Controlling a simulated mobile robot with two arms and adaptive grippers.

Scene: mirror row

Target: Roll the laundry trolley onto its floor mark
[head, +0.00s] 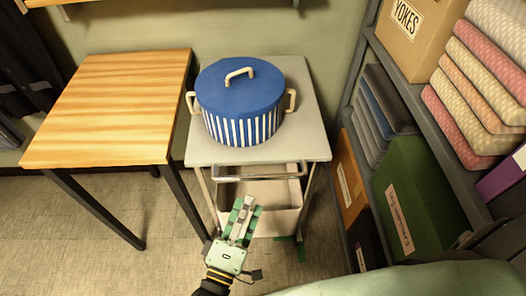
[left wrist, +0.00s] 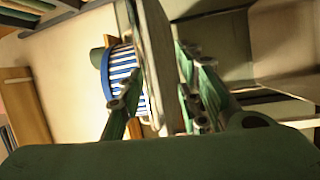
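The laundry trolley (head: 315,140) has a grey top, a chrome push bar (head: 262,174) along its near side and a pale bin below. A blue lidded pot (head: 240,95) with white stripes stands on its top; it also shows in the left wrist view (left wrist: 121,68). Green tape (head: 300,250) shows on the floor by the trolley's near right foot; most of the floor mark is hidden. My left gripper (head: 244,208) points at the trolley just below the bar. Its fingers are apart in the left wrist view (left wrist: 160,95), with the trolley's top edge in line between them. My right gripper does not show.
A wooden table (head: 110,105) with dark legs stands close to the trolley's left. A shelf (head: 430,110) with folded cloths, boxes and a green box (head: 408,190) lines the right side. The wall is close behind. Open floor (head: 110,265) lies at the front left.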

